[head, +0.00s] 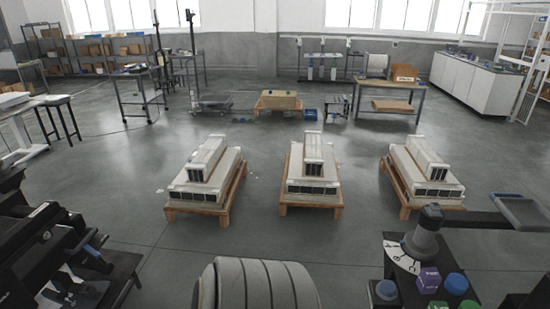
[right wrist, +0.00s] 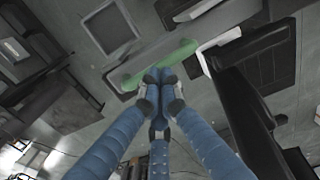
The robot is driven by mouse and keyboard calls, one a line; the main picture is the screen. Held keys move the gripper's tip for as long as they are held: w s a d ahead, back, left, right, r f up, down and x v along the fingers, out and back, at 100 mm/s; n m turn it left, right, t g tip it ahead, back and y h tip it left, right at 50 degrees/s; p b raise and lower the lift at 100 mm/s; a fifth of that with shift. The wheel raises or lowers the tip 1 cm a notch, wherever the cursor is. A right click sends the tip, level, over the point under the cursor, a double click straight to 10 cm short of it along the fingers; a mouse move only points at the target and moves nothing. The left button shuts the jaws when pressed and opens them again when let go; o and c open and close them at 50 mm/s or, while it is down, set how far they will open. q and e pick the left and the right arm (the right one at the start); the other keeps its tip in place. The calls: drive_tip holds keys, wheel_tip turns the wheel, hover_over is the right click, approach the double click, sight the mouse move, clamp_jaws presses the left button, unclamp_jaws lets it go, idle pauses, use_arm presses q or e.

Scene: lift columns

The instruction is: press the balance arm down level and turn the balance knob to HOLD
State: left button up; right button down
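In the right wrist view my right gripper (right wrist: 158,78) has its blue fingers drawn together. Their tips overlap a green bar (right wrist: 187,52), which shows on both sides of them. I cannot tell whether the tips touch it or hold it, or whether it belongs to the balance arm. In the head view a grey conical post with a dark round cap (head: 432,212) stands at the lower right, beside a white marked plate (head: 402,254). A dark beam runs right from it to a grey tray (head: 525,211). I cannot make out the HOLD mark. My left gripper is not in view.
Blue and purple blocks (head: 428,280) lie below the post. Three wooden pallets (head: 310,207) with stacked pale units stand across the middle floor. Dark machinery (head: 40,235) fills the lower left. Benches and shelves line the back, with open floor between.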

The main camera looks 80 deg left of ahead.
drive_tip(key=shift+f+b, duration=0.5)
drive_tip(key=shift+f, duration=0.4)
drive_tip(key=shift+s+d+f+b, duration=0.1)
drive_tip(key=shift+d+f+b, duration=0.2)
drive_tip(key=shift+f, duration=0.25)
drive_tip(key=shift+s+d+f+b, duration=0.1)
drive_tip(key=shift+d+f+b, duration=0.05)
drive_tip(key=shift+f+b, duration=0.3)
drive_tip(key=shift+d+f+b, duration=0.25)
drive_tip(key=shift+f, duration=0.5)
drive_tip(key=shift+s+d+f+b, duration=0.1)
drive_tip(key=shift+d+f+b, duration=0.15)
drive_tip(key=shift+f+b, duration=0.35)
drive_tip(key=shift+s+d+f+b, duration=0.1)
drive_tip(key=shift+d+f+b, duration=0.15)
drive_tip(key=shift+f, duration=0.65)
